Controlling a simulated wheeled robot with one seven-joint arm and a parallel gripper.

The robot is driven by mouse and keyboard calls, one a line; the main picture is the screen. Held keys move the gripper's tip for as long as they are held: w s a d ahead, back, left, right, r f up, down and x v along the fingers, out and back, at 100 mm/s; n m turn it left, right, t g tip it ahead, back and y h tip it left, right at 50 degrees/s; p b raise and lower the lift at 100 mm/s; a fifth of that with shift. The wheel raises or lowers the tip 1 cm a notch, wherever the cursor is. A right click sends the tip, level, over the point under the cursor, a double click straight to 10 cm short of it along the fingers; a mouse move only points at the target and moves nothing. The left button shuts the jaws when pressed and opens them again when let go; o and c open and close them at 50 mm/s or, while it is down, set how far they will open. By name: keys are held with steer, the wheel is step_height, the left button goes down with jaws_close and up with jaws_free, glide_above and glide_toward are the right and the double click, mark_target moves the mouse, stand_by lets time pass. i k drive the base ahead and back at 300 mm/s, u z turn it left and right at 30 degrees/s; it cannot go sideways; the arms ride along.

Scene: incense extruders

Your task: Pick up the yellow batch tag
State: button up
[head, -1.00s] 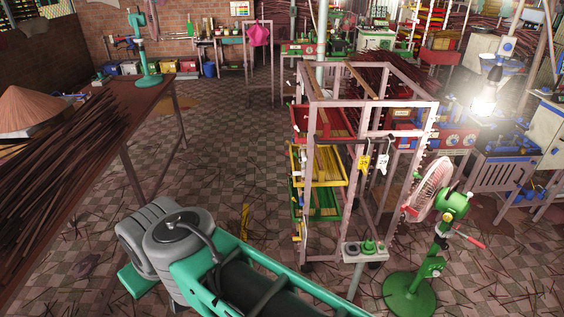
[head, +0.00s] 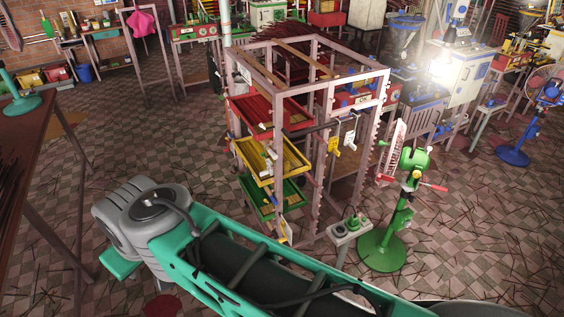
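The yellow batch tag (head: 334,145) hangs from a dark bar on the near right side of the metal rack (head: 318,120). A white tag (head: 349,140) hangs just to its right, apart from it. The yellow tag is small here, and any writing on it cannot be read. My teal and grey arm crosses the bottom of the view, in front of and below the rack. My gripper is out of view.
The rack holds red, yellow (head: 284,163) and green (head: 272,199) trays. A table (head: 38,132) is at left. Tiled floor lies open between table and rack.

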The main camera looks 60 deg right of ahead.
mark_target(333, 142)
steer(key=z, duration=0.8)
steer(key=i, duration=0.7)
steer(key=z, duration=0.95)
steer(key=i, duration=0.2)
steer(key=z, duration=0.25)
